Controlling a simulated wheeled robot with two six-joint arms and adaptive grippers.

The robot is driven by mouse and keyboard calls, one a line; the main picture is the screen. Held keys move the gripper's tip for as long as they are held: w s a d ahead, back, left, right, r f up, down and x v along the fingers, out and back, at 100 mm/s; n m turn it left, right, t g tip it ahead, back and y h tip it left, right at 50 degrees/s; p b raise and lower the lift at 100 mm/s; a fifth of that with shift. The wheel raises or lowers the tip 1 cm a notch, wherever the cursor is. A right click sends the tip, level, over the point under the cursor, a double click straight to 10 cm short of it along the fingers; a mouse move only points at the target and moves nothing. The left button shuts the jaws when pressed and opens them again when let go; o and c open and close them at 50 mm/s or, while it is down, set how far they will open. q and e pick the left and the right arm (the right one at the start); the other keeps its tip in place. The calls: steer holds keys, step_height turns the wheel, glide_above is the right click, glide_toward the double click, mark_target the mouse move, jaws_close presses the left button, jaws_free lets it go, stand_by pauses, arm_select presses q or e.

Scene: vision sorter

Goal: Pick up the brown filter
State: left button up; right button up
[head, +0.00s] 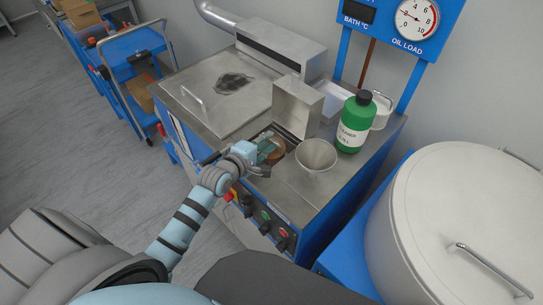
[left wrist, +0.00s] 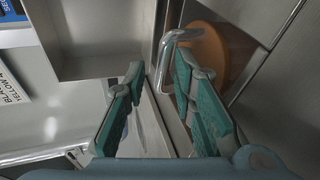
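The brown filter (left wrist: 212,48) is a round orange-brown disc with a bent metal handle (left wrist: 161,62) in the left wrist view. In the head view the brown filter (head: 278,153) shows partly behind my left gripper, in a recess of the steel top. My left gripper (head: 267,150) is over it with its teal fingers apart. In the left wrist view the left gripper (left wrist: 158,75) has part of the handle in the gap between its fingertips. The right finger covers part of the disc and handle. I cannot tell whether a finger touches the handle. My right gripper is not in view.
A steel cup-like funnel (head: 317,157) stands just right of the gripper. A green bottle (head: 354,122) and a white container (head: 381,110) are farther right. An upright steel lid (head: 297,105) is behind. A large white drum (head: 455,225) fills the right side.

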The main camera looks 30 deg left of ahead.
mark_target(270, 140)
arm_select(q)
steer(key=x, duration=0.3)
steer(key=shift+w+f+b, duration=0.1)
steer(key=shift+f+b, duration=0.05)
steer(key=shift+b, duration=0.15)
steer(key=c, duration=0.5)
jaws_close()
steer(key=shift+s, duration=0.2)
